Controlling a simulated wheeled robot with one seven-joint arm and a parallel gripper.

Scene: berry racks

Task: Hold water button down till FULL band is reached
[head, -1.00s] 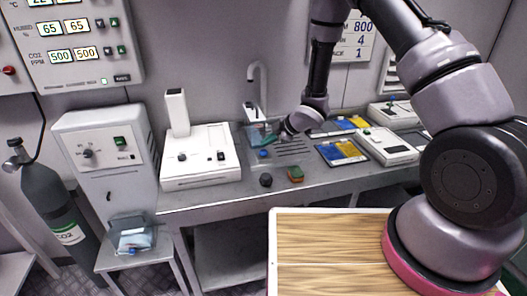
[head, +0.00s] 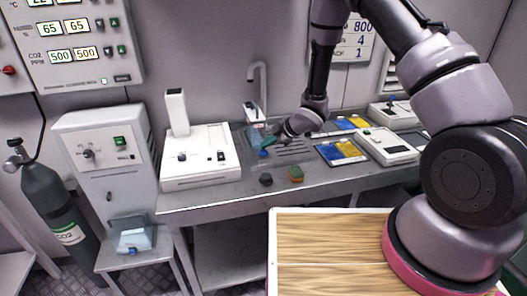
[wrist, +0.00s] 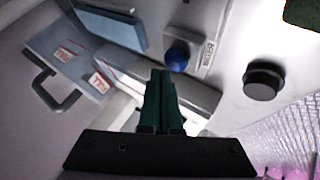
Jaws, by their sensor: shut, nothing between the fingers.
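The water button (wrist: 177,57) is a round blue knob beside a label plate (wrist: 208,55) in the wrist view. A grey-blue jug (wrist: 75,75) with a dark handle and red-lettered labels lies to its left in that view; its water level cannot be read. My gripper (wrist: 161,75) has dark green fingers, closed together with nothing between them. The fingertips are just short of the button in the picture; contact cannot be told. In the head view my gripper (head: 268,144) is low at the sink, by the jug (head: 254,118), and its fingers partly cover the button area.
A curved tap (head: 259,72) stands behind the jug. A black knob (head: 265,180) and a green-and-brown sponge-like block (head: 296,174) are at the bench front. A white device (head: 200,160) stands left, blue-and-yellow trays (head: 341,152) right.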

